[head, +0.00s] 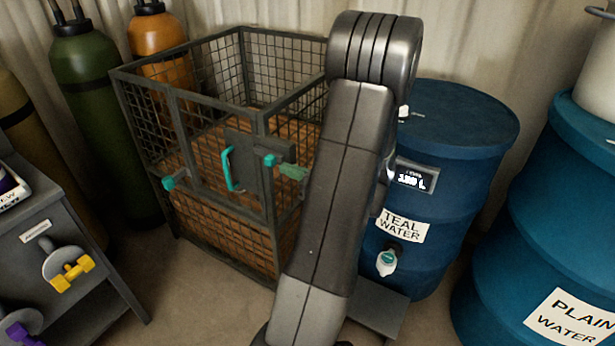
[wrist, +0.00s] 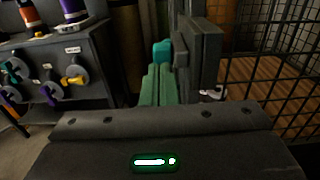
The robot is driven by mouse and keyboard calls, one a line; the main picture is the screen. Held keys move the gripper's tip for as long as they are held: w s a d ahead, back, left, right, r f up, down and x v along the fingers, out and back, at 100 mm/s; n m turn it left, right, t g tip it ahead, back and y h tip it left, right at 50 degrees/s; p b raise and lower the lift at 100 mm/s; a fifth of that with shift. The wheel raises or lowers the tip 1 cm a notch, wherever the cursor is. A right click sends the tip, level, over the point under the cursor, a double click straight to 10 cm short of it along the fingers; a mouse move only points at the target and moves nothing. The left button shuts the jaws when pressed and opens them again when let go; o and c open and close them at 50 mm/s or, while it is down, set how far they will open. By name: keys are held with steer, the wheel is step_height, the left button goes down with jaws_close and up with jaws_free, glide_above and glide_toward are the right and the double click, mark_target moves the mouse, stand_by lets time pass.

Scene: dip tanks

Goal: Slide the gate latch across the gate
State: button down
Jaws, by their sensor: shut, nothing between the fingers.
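The wire-mesh cage (head: 193,62) has a gate front with a teal pull handle (head: 228,169). A teal latch knob (head: 270,160) sticks out from a dark plate by the cage's near corner. A second teal knob (head: 168,183) is at the left of the gate. My gripper (head: 288,171) is shut and empty, its green fingers just right of the latch knob. In the wrist view, a teal knob (wrist: 162,52) stands just beyond my gripper's green fingertips (wrist: 158,72). I cannot tell whether they touch. My arm hides the cage's right side.
A blue teal-water drum (head: 450,150) stands right of my arm, with a plain-water drum (head: 550,220) beyond it. Gas cylinders (head: 90,95) stand behind the cage's left side. A grey cabinet (head: 75,235) with coloured valve handles is at the left. Some floor before the cage is clear.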

mark_target(274, 164)
steer(key=shift+x, duration=1.05)
steer(key=x, duration=0.4)
steer(key=shift+w+a, duration=0.1)
steer(key=shift+a, duration=0.05)
steer(key=shift+r, duration=0.1)
steer(key=shift+s+d, duration=0.25)
steer(key=shift+d, duration=0.15)
steer(key=v, duration=1.3)
steer(key=shift+p, duration=0.3)
steer(key=shift+d, duration=0.1)
